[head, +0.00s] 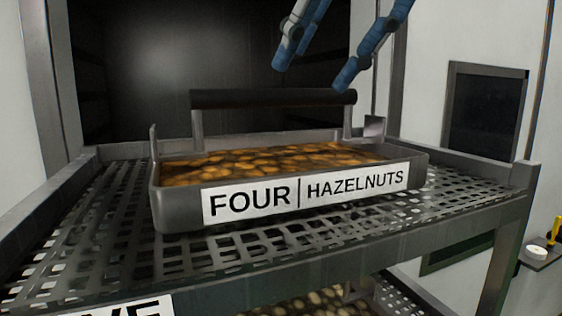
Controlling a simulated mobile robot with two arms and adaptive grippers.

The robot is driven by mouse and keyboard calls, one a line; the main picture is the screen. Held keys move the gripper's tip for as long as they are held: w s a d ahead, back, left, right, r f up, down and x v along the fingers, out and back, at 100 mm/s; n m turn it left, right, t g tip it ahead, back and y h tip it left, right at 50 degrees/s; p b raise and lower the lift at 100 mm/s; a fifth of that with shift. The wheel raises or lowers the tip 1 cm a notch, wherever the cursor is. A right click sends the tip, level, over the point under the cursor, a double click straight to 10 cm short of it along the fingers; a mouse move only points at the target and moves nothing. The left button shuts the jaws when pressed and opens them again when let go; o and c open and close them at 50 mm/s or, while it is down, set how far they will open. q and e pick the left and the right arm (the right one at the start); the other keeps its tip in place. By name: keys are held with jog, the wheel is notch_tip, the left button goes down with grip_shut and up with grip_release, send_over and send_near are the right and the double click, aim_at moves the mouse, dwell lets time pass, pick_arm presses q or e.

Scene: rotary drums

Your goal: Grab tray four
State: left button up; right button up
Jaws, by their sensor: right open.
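Tray four (178,212) is a grey metal tray of brown nuts, with a white front label reading "FOUR | HAZELNUTS". It sits level on a perforated metal shelf in the head view. Its dark bar handle (260,98) runs across the tray on two uprights, above the nuts. My right gripper (312,77) comes in from the top, its two blue fingers spread apart and empty. The fingertips show just above the right half of the handle; one appears close to the bar's right end, and I cannot tell if it touches. My left gripper is out of view.
The perforated shelf (75,250) has a raised metal rim and free room on both sides of the tray. Below it is another tray of nuts (300,304), partly hidden, and a partly cut-off label (120,306). A dark opening (130,70) lies behind.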

aim_at(284, 93)
jog(key=shift+w+a+f, duration=0.85)
jog(key=shift+w+f, duration=0.1)
jog(key=shift+w, duration=0.15)
jog(key=p+x, duration=0.1)
jog(key=x, duration=0.2)
jog(key=shift+w, duration=0.2)
jog(key=shift+w+a+f, duration=0.1)
jog(key=shift+f, duration=0.05)
jog(key=shift+c, duration=0.7)
jog(key=c, duration=0.9)
grip_shut()
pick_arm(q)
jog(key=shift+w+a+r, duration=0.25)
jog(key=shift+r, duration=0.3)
